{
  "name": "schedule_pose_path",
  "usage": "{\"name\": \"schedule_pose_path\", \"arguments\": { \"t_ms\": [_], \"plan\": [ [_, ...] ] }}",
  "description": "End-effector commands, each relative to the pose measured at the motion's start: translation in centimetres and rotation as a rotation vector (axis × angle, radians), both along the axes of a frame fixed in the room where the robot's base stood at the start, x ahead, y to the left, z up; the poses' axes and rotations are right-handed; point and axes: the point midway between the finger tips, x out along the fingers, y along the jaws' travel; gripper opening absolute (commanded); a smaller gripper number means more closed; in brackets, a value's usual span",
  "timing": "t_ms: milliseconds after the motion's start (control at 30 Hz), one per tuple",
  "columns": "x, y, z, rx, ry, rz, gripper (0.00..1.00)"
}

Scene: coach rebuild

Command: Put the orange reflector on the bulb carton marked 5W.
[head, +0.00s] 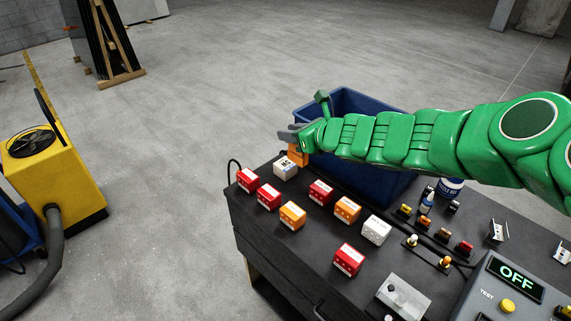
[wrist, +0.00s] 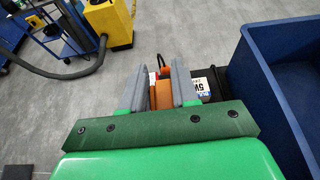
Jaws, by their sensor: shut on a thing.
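My gripper (head: 293,137) is shut on the orange reflector (head: 298,156), a plain orange block that hangs below the fingers. In the wrist view the reflector (wrist: 162,95) is between the two grey fingers (wrist: 161,88). The white bulb carton (head: 285,169) stands at the far left part of the dark bench top, just below and left of the reflector in the head view. In the wrist view the carton (wrist: 201,88) shows its 5W mark to the right of the right finger, partly hidden by it. I cannot tell whether reflector and carton touch.
Red cartons (head: 268,196), orange cartons (head: 292,215) and another white carton (head: 376,230) stand nearby on the bench (head: 290,252). A blue bin (head: 380,184) is close behind, under my arm. Small coloured parts and a tester (head: 515,285) reading OFF are at right.

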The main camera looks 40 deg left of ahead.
Motion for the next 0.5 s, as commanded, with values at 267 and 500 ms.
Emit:
{"name": "schedule_pose_path", "arguments": {
  "t_ms": [267, 500],
  "plan": [
    [0.1, 1.4, -0.5, -0.002, 0.0, -0.002, 0.0],
    [1.7, 3.6, -1.7, -0.004, -0.002, -0.003, 0.0]
  ]
}}
